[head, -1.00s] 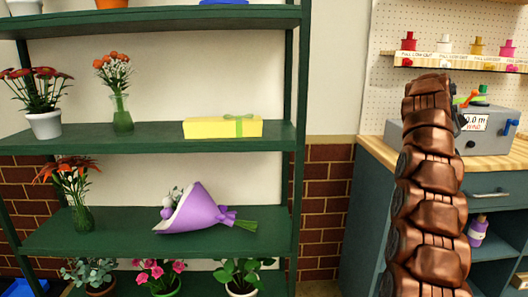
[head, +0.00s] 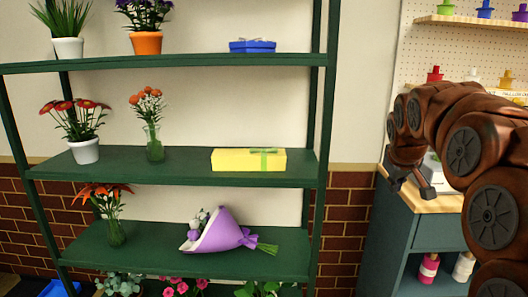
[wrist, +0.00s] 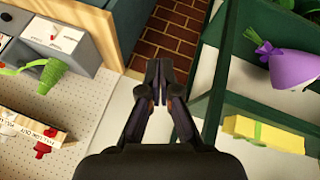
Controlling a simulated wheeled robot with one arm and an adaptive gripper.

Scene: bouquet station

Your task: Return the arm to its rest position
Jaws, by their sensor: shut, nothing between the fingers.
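My arm (head: 450,125) is copper-brown and arches in from the right edge of the head view. My gripper (head: 411,185) hangs at its end, in front of the wooden counter top and to the right of the green shelf. In the wrist view my gripper (wrist: 158,100) is seen from behind, its two dark fingers together with nothing between them. It touches nothing that I can see.
A green shelf (head: 60,172) holds potted flowers, a yellow box (head: 235,160), a blue box (head: 252,46) and a purple-wrapped bouquet (head: 222,233). A teal counter (head: 395,240) stands at right, with a pegboard (head: 450,45) behind. Brick wall shows between shelf and counter.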

